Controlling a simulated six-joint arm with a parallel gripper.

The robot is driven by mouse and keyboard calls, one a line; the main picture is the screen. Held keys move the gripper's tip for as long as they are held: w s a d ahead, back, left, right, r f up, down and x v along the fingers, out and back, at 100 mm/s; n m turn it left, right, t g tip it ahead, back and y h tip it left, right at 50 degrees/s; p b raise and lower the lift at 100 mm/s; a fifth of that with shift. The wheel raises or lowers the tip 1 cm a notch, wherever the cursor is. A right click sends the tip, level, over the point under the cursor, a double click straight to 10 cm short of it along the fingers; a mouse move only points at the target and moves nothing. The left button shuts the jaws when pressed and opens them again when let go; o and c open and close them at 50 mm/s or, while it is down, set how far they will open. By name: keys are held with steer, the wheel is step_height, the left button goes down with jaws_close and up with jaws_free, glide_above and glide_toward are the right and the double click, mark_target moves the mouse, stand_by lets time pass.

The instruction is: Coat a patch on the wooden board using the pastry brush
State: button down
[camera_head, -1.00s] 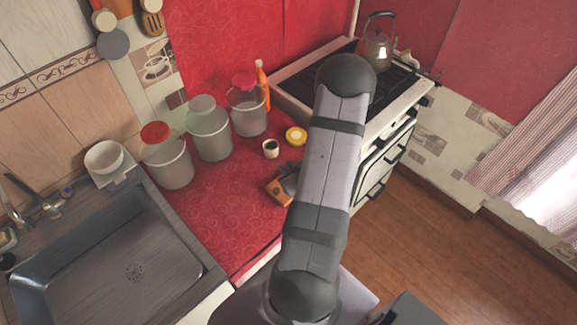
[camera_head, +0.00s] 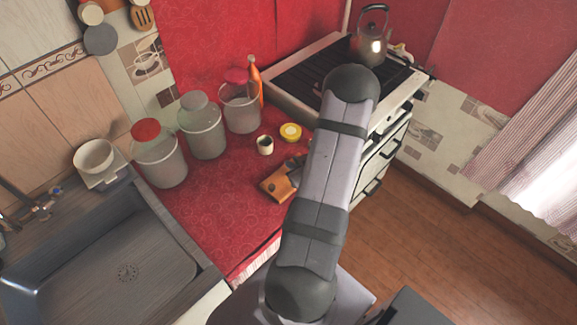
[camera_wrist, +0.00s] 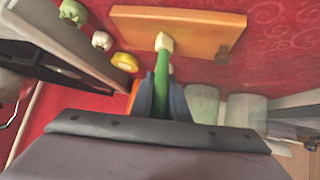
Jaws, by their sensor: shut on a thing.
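The wooden board (camera_head: 277,187) lies on the red counter, partly hidden behind my arm in the head view. In the wrist view the board (camera_wrist: 205,38) spans the top. The pastry brush (camera_wrist: 162,72) has a green handle and a cream head. My gripper (camera_wrist: 161,95) is shut on the handle, one finger on each side. The brush head overlaps the board's near edge in the wrist view; I cannot tell whether it touches. In the head view the gripper is mostly hidden by my arm.
A small cup (camera_head: 265,145) and a yellow-lidded jar (camera_head: 290,132) stand behind the board. Several canisters (camera_head: 160,155) line the wall beside an orange bottle (camera_head: 255,82). The stove (camera_head: 310,75) is at the back right, the sink (camera_head: 120,265) at the left. The counter's front left is clear.

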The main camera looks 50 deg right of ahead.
steer(key=shift+d+p, duration=0.3)
steer(key=shift+d, duration=2.45)
steer(key=shift+w+d+f, duration=0.1)
steer(key=shift+d, duration=0.1)
steer(key=shift+w, duration=0.45)
steer(key=shift+w+a, duration=0.15)
steer(key=shift+a, duration=0.6)
steer(key=shift+a+b, duration=0.65)
steer(key=shift+a, duration=3.9)
steer(key=shift+w+a, duration=0.15)
steer(key=shift+w, duration=0.35)
steer(key=shift+d, duration=2.3)
steer(key=shift+d+p, duration=0.4)
steer(key=shift+d, duration=2.2)
step_height(320, 180, up, 8)
steer(key=d+p, duration=0.1)
steer(key=p, duration=0.5)
